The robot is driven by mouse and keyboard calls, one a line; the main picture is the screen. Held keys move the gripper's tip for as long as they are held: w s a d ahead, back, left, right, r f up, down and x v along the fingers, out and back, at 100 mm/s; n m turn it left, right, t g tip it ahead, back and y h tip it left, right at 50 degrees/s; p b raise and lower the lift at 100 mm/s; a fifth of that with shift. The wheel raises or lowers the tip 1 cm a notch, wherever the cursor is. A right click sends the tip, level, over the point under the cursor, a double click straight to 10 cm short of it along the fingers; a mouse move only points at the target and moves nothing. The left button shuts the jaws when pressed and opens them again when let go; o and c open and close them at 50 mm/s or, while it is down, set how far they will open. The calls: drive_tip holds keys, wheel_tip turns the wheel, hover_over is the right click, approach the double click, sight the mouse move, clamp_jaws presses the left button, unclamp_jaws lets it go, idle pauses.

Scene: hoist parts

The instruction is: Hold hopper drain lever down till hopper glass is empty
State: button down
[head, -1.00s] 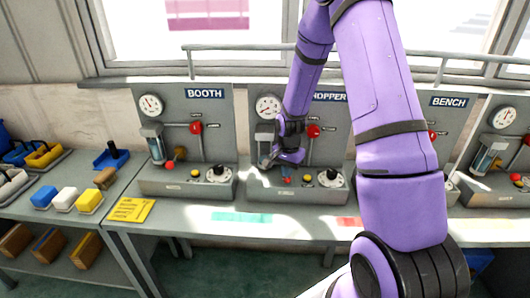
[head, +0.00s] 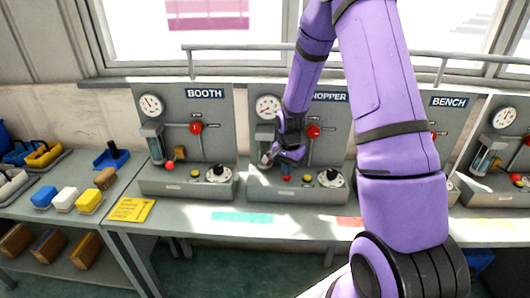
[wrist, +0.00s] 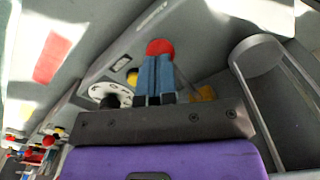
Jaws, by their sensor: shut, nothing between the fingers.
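The hopper panel (head: 330,110) stands in the middle of the head view, with a gauge and a red-knobbed switch. My gripper (head: 286,176) is low in front of it and hides part of it. In the wrist view my blue-grey fingers (wrist: 157,80) are shut together with nothing between them. The red drain lever knob (wrist: 160,47) shows right at the fingertips, and I cannot tell whether they touch. The hopper glass (wrist: 262,56) is at the right in the wrist view, a clear tube in a grey frame. Its level is not readable.
A yellow button (head: 307,178) and a black dial (head: 330,177) sit on the hopper base right of my gripper. The booth panel (head: 205,125) is to the left and the bench panel (head: 447,125) to the right. A yellow note (head: 132,209) lies on the table.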

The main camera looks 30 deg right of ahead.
drive_tip(key=shift+r, duration=3)
drive_tip(key=s+a+r, duration=0.3)
drive_tip(key=s+a, duration=0.2)
drive_tip(key=s, duration=0.3)
drive_tip(key=shift+s+a, duration=0.2)
drive_tip(key=shift+a, duration=0.1)
idle(0.7)
